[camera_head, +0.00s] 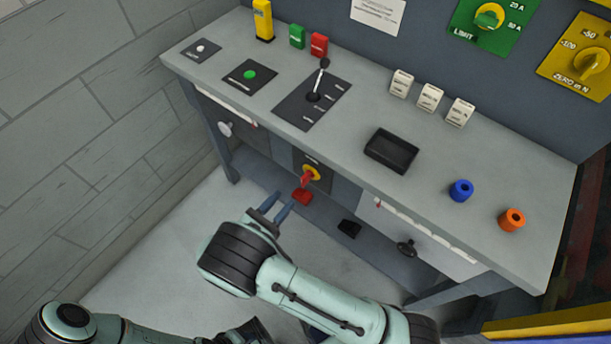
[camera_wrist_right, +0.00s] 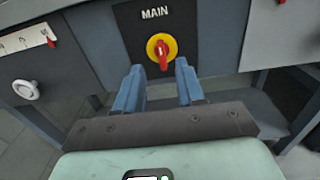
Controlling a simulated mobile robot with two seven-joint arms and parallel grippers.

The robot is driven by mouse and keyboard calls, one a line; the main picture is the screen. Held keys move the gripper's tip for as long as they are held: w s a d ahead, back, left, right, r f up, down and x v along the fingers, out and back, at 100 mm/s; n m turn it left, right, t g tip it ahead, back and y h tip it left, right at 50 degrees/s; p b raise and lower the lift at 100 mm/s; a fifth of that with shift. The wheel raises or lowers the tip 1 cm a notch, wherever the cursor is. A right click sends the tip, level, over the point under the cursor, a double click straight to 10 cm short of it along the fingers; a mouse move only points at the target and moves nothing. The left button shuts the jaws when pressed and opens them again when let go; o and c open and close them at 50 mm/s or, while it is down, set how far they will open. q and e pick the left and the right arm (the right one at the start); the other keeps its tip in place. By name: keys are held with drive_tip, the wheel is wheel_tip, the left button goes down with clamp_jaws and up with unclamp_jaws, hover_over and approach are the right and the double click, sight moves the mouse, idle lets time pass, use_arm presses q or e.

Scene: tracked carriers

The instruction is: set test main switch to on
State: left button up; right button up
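The main switch (camera_head: 312,173) is a red handle on a yellow round plate, set in a dark panel on the bench front. In the right wrist view the switch (camera_wrist_right: 162,50) sits under the label MAIN, with its red handle pointing roughly up and down. My right gripper (camera_head: 284,198) is open, its two blue fingers pointing at the panel. In the wrist view the right gripper (camera_wrist_right: 160,68) has the switch framed between its fingertips, with nothing held; whether it touches the handle is unclear. My left arm shows at the bottom left; its gripper is too cut off to read.
A round knob (camera_head: 225,129) and a dark knob (camera_head: 406,248) stick out of the front. The benchtop (camera_head: 350,115) above carries a lever (camera_head: 319,80) and a black tray (camera_head: 391,151).

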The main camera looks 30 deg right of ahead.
sight(302, 179)
drive_tip(key=x, duration=1)
drive_tip(key=shift+d, duration=0.2)
clamp_jaws()
